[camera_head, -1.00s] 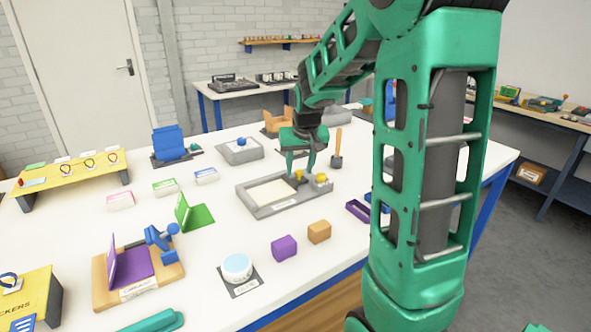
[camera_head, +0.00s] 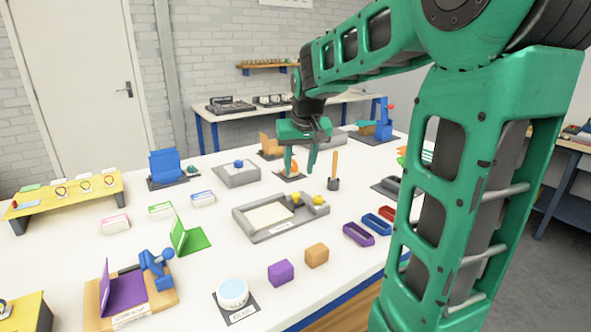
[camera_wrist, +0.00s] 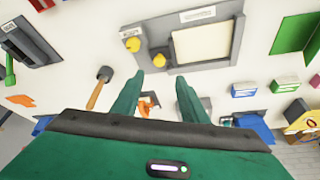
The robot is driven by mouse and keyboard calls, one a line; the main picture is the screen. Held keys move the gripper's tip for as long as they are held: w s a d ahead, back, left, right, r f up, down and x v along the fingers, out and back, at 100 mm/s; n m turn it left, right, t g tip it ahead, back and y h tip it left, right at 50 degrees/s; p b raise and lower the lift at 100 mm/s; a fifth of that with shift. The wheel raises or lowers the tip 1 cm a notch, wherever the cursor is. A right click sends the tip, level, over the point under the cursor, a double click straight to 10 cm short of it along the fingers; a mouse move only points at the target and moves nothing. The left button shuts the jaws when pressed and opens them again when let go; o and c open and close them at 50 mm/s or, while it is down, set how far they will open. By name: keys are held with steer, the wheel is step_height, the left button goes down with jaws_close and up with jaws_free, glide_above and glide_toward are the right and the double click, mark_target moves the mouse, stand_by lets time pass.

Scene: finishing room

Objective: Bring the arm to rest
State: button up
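My gripper (camera_head: 302,162) hangs above the white table in the head view, behind the grey tray with a pale inset panel and two yellow knobs. In the wrist view its two green fingers (camera_wrist: 158,98) stand apart with nothing between them except an orange thing on the table well beyond. The gripper is open and empty. My arm reaches in from the right side of the head view.
The grey tray (camera_head: 245,224) lies below and in front of the gripper. A wooden-handled tool (camera_head: 334,168) stands upright just right of it. A purple block (camera_head: 281,272), an orange block (camera_head: 316,255) and a blue-topped round tub (camera_head: 232,292) stand toward the front edge.

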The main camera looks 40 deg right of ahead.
steer(key=s+a+f+g, duration=0.1)
steer(key=s+a+f, duration=0.1)
steer(key=s, duration=0.8)
steer(key=s+a+f+m+g+y, duration=0.1)
steer(key=s+f, duration=0.3)
steer(key=s, duration=0.5)
steer(key=s+a+f+g+y, duration=0.1)
steer(key=s+a+f+g, duration=0.1)
steer(key=s, duration=0.8)
step_height(320, 180, down, 2)
steer(key=shift+s+a, duration=0.3)
steer(key=shift+a, duration=0.15)
steer(key=shift+w+f, duration=0.25)
steer(key=shift+w, duration=0.4)
